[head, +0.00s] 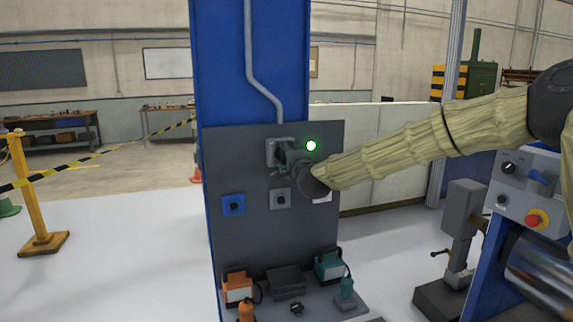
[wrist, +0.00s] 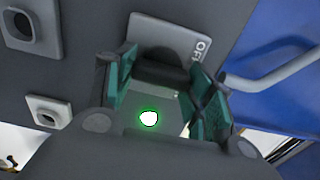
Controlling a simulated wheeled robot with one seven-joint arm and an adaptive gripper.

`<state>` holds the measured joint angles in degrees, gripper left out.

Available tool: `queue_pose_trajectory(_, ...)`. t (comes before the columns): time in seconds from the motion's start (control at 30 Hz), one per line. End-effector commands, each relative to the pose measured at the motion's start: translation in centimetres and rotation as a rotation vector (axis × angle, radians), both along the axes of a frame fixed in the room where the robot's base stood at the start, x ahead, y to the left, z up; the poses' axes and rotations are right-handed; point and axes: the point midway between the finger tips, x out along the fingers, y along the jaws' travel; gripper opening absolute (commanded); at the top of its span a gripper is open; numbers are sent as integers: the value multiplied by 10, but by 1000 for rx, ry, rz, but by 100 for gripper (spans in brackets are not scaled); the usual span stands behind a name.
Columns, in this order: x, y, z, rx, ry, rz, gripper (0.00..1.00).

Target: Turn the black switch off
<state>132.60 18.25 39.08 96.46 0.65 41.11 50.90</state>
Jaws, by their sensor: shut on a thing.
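The black switch (wrist: 163,68) shows in the wrist view as a dark handle between my green finger pads. It sits against a grey plate (wrist: 165,36) marked "OFF". My gripper (wrist: 161,80) is shut on the switch. In the head view, my gripper (head: 286,158) is at the grey switch box (head: 271,150) on the upper part of the dark panel (head: 240,150), and mostly hides the switch. A round lamp (head: 311,145) right of the box is lit green. The lamp also shows in the wrist view (wrist: 148,118). The handle's exact angle is hard to tell.
Below the box are a blue socket (head: 233,205) and a grey socket (head: 280,199). An orange unit (head: 238,287), a teal unit (head: 329,265) and cables sit on the shelf. A machine with a red button (head: 537,219) stands at right. A conduit (head: 249,50) runs above.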

Motion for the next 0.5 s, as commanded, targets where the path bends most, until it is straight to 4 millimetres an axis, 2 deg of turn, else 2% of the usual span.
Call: queue_pose_trajectory(0.5, -1, 2, -1, -460, -148, 2, 30)
